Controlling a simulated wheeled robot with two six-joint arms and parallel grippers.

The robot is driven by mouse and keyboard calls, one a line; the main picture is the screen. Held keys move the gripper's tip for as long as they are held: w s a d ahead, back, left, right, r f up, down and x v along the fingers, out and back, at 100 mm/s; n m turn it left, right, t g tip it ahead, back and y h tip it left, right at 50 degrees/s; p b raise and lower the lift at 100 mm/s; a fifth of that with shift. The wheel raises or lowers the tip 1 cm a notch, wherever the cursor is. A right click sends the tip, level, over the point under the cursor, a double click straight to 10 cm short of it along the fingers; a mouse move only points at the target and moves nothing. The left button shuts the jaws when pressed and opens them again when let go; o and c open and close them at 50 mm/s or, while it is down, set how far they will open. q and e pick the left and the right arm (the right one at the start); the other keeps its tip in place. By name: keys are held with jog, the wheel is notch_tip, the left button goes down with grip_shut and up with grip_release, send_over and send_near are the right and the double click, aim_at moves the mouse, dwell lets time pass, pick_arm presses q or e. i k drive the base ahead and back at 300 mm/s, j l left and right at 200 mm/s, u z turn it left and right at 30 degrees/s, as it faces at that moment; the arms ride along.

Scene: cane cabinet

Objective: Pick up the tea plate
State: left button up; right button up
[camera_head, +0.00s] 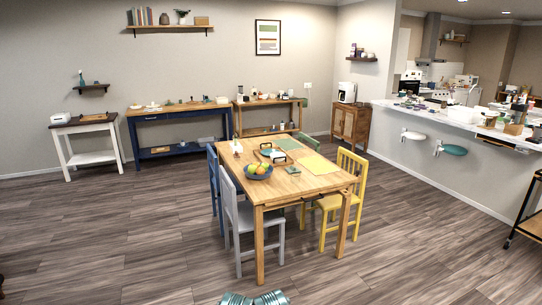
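I cannot make out a tea plate for certain at this distance. The cane cabinet (351,126) stands against the back wall, right of centre, with a white appliance (347,92) on its top. Small dishes and other items, too small to tell apart, sit on the blue console table (178,111) and the wooden console table (269,103) along the wall. Neither of my grippers is in view.
A wooden dining table (312,186) stands in the middle with a fruit bowl (258,172). A grey chair (238,222) and a yellow chair (346,190) stand at it. A counter (450,114) runs along the right.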

aim_at(265, 151)
jog(key=u, duration=0.7)
jog(key=i, duration=7.05)
jog(key=i+j, duration=0.1)
jog(key=i, duration=0.25)
jog(key=i+z, duration=0.1)
jog(key=i, duration=0.25)
jog(key=z, duration=1.75)
